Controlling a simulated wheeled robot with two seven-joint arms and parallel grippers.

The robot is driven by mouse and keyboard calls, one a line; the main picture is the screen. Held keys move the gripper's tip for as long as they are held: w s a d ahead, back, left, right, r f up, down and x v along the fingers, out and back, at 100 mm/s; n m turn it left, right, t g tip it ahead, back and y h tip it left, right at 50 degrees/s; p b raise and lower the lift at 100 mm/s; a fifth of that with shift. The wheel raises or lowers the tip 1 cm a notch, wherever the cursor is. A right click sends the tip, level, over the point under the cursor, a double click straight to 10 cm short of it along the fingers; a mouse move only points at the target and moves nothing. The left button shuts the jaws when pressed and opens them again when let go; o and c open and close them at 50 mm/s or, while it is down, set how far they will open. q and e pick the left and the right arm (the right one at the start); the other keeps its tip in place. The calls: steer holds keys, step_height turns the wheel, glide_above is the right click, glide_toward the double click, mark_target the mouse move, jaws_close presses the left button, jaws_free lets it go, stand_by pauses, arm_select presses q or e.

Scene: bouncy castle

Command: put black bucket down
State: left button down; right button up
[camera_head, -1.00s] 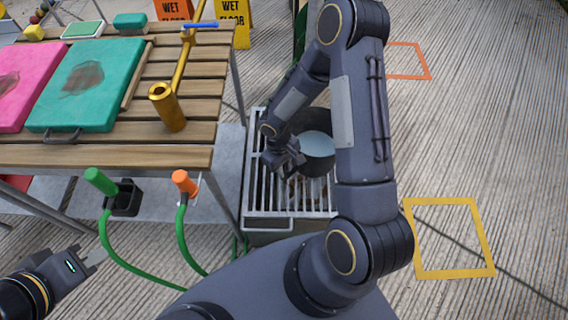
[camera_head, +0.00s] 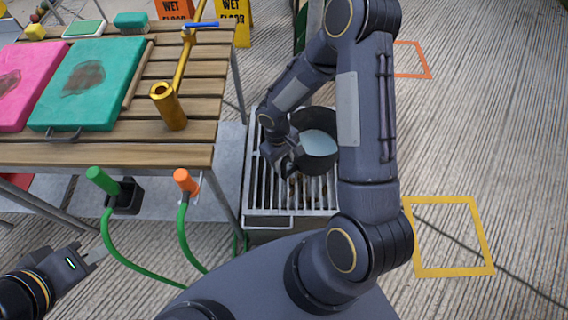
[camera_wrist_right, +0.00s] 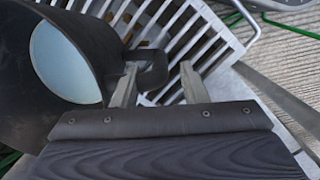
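The black bucket (camera_head: 325,166), with pale blue liquid inside, stands on a metal grate (camera_head: 262,200) right of the table. It looks upright. My right gripper (camera_head: 288,163) is at the bucket's left side. In the right wrist view the bucket (camera_wrist_right: 95,30) fills the left, and its small dark handle (camera_wrist_right: 152,66) lies at the gap between the two spread fingers (camera_wrist_right: 158,84). The right fingers are apart, not closed on the handle. My left gripper (camera_head: 97,254) is at the lower left, away from the bucket; its finger gap is not clear.
A slatted wooden table (camera_head: 180,155) with teal and pink boards and a brass tool (camera_head: 170,105) stands at the left. Green hoses with green and orange nozzles (camera_head: 185,181) hang below its edge. Yellow (camera_head: 450,272) and orange floor squares lie on open floor at right.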

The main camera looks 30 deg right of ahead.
steer(key=s+d+r+m+t+y+p, duration=0.1)
steer(key=s+r, duration=0.1)
steer(key=r, duration=0.9)
steer(key=s+d+r+m+t+y, duration=0.1)
steer(key=s+r+m+t, duration=0.15)
steer(key=r, duration=0.95)
steer(key=s+a+r+t+y, duration=0.1)
steer(key=s+r+t, duration=0.1)
steer(key=s, duration=0.3)
steer(key=s+a+r+m+t+y, duration=0.1)
steer(key=s+a+r+t, duration=0.1)
steer(key=s+r, duration=0.3)
steer(key=shift+s+a, duration=0.3)
steer(key=shift+s, duration=0.4)
steer(key=shift+m, duration=0.25)
